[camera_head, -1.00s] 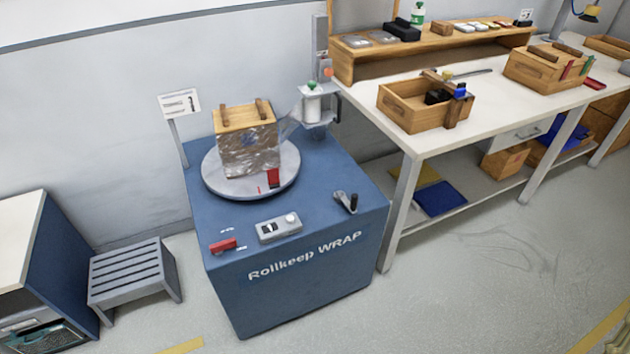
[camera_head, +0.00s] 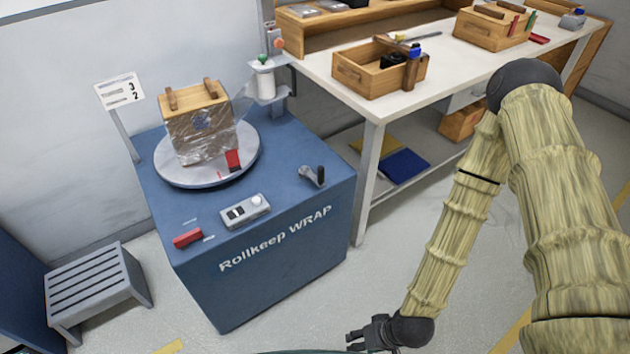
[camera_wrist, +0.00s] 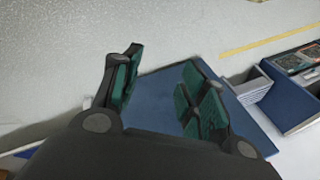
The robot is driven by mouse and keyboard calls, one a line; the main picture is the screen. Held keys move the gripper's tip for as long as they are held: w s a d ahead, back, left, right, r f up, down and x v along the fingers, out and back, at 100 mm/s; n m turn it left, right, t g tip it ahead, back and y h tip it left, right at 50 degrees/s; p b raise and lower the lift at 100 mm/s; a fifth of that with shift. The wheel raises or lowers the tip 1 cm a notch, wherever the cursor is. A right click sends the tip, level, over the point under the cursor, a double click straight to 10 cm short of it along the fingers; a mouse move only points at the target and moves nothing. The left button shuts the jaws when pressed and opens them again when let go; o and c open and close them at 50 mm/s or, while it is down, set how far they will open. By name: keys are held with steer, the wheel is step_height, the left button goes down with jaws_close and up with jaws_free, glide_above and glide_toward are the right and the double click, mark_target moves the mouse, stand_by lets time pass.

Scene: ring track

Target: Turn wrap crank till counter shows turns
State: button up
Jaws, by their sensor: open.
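The blue wrap machine (camera_head: 270,290) marked "Rollkeep WRAP" stands in the middle of the head view. Its crank (camera_head: 314,176), with a dark upright knob, sits at the top's right front. The counter box (camera_head: 246,211) is on the top near the front edge; its reading is too small to tell. A wooden box (camera_head: 201,125) wrapped in film stands on the round turntable (camera_head: 215,178). My gripper (camera_head: 352,341) is low in front of the machine, right of it, apart from the crank. In the wrist view my gripper (camera_wrist: 160,92) is open and empty, with green finger pads.
A sign (camera_head: 120,91) stands at the machine's left back, and a film roll (camera_head: 263,78) at its right back. A slatted step (camera_head: 95,290) is on the floor at left. A workbench (camera_head: 375,105) with wooden boxes is at right. The floor in front is clear.

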steer(key=w+a+n+t+y+b, duration=0.25)
steer(key=w+a+b, duration=0.25)
steer(key=w+a, duration=0.4)
steer(key=n+t+y+b, duration=0.6)
steer(key=t+y+b, duration=0.15)
steer(key=b, duration=0.55)
glide_toward(321, 172)
steer(key=f, duration=0.1)
steer(key=shift+m+t+h, duration=0.25)
steer(key=shift+t+h, duration=0.15)
steer(key=x, duration=1.1)
steer(key=shift+d+f+b, duration=0.1)
steer(key=shift+f+b, duration=0.05)
steer(key=shift+b, duration=0.2)
jaws_close()
